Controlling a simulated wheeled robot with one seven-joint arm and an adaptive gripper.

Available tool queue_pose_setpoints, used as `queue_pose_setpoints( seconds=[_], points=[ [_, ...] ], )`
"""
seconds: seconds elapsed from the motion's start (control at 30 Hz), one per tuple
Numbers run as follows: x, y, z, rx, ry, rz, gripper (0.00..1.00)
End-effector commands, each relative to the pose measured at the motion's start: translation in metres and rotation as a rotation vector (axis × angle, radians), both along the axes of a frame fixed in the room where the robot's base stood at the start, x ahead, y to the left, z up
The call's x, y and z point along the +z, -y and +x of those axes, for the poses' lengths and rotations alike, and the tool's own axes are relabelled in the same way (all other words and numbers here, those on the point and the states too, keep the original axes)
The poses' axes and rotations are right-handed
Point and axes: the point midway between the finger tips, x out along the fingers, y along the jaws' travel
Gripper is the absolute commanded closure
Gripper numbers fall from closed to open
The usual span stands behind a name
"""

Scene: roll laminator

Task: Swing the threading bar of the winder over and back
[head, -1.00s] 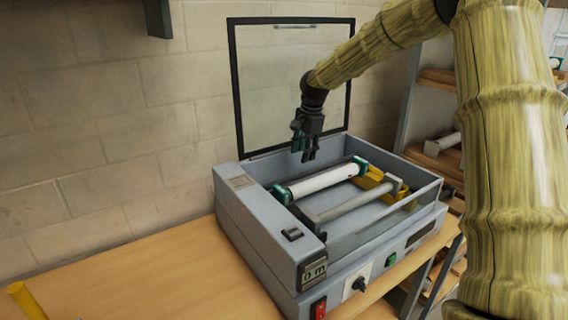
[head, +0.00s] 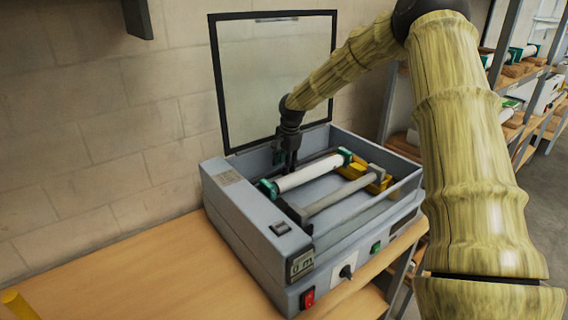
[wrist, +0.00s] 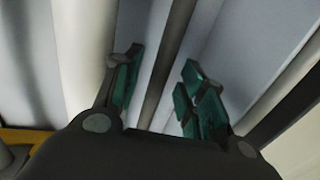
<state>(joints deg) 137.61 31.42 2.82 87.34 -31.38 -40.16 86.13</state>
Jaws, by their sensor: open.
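The winder (head: 235,215) is a grey box on the bench with its glazed lid (head: 275,75) raised. A white roller (head: 308,174) with green ends lies across its tray. A light grey bar (head: 340,194) runs parallel in front of it, between a dark arm at the left and yellow parts at the right. I cannot tell for sure which bar is the threading bar. My gripper (head: 291,166) points down into the tray behind the roller's left part. In the wrist view its fingers (wrist: 155,95) are apart, with a narrow dark strip (wrist: 165,75) running between them.
The front panel has a red switch (head: 307,298), a green button (head: 376,248) and a display (head: 301,264). A brick wall stands behind. Shelves (head: 515,115) with rolls stand at the right.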

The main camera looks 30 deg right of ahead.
Motion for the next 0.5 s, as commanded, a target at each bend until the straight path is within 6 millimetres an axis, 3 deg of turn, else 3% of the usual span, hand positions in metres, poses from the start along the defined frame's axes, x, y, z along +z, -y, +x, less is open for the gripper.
queue_pose_setpoints(
  seconds=[0.5],
  points=[
    [-0.0118,-0.0001,0.0023,0.0,0.001,0.0,0.59]
  ],
)
